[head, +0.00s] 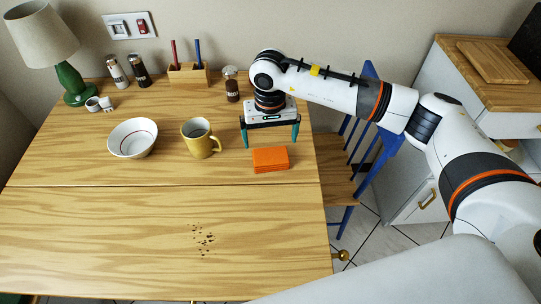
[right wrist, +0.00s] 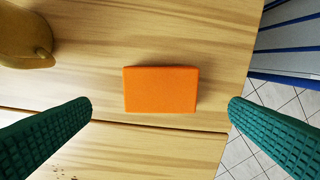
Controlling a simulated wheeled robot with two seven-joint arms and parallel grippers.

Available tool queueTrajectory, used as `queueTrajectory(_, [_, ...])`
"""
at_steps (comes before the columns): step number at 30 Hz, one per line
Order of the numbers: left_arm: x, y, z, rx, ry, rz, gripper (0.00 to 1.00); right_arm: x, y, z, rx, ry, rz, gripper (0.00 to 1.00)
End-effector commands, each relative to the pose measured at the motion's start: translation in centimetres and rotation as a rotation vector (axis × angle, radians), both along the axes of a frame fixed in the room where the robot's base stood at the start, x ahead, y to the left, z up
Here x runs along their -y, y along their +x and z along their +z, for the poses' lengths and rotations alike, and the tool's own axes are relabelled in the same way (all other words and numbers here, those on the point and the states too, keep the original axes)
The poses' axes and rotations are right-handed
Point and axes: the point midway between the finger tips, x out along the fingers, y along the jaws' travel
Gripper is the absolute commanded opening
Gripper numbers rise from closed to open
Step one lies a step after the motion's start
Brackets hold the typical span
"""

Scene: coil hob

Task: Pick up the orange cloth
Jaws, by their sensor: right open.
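The orange cloth (head: 270,159) is a folded, flat block lying on the wooden table near its right edge. In the right wrist view the cloth (right wrist: 160,90) lies between the two green fingers, on the table below them and touching neither. My right gripper (head: 271,143) is open and empty, pointing down above the table just behind the cloth in the head view. In the right wrist view its fingers (right wrist: 160,120) are spread wide at left and right. My left gripper is not in view.
A yellow mug (head: 200,139) stands left of the cloth, and a white bowl (head: 133,138) farther left. Dark crumbs (head: 204,240) lie on the front table leaf (head: 110,240). A shaker (head: 231,84) and pen holder (head: 187,74) stand behind. A blue chair (head: 367,150) is at the right.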

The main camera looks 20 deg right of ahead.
Motion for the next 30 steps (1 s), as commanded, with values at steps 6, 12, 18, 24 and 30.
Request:
queueTrajectory(6, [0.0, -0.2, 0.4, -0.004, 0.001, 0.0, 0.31, 0.0, 0.0, -2.3, -0.001, 0.003, -0.002, 1.0])
queueTrajectory(12, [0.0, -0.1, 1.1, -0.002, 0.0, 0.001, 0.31, 0.0, -0.3, -4.4, -0.005, 0.003, -0.004, 1.0])
queueTrajectory(18, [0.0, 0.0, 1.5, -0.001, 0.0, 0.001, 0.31, 0.0, -0.3, -7.1, -0.002, 0.004, -0.003, 1.0])
queueTrajectory(24, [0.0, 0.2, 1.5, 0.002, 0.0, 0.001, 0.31, 0.0, -0.3, -7.6, 0.001, 0.004, -0.003, 1.0])
queueTrajectory(30, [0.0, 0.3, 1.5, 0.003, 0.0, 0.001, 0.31, 0.0, -0.3, -7.6, 0.0, 0.004, -0.003, 0.82])
